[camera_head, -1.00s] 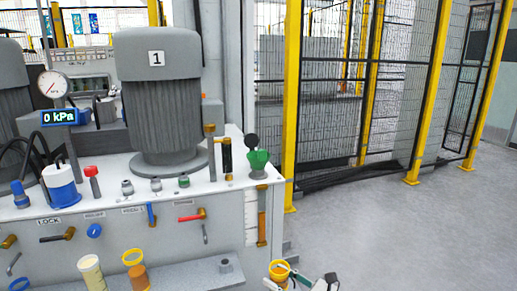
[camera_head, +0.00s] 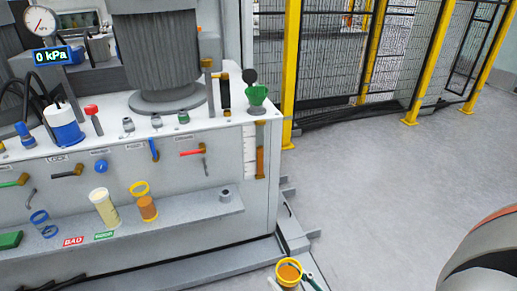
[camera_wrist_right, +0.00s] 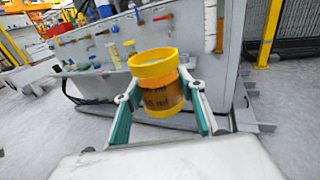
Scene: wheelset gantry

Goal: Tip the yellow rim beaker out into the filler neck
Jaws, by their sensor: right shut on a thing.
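The yellow rim beaker (camera_head: 289,274) is at the bottom of the head view, upright, with brown content inside. In the right wrist view the beaker (camera_wrist_right: 155,82) has a wide yellow rim and a brown body with partly readable lettering. My right gripper (camera_wrist_right: 165,118) is shut around its body; its tips also show in the head view (camera_head: 292,283). The filler neck seems to be the green funnel-shaped piece (camera_head: 257,95) at the right end of the machine's top, under a black ball. The beaker is well below and in front of it. My left gripper is not in view.
A yellow-post fence (camera_head: 291,70) stands behind; the floor at right is open.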

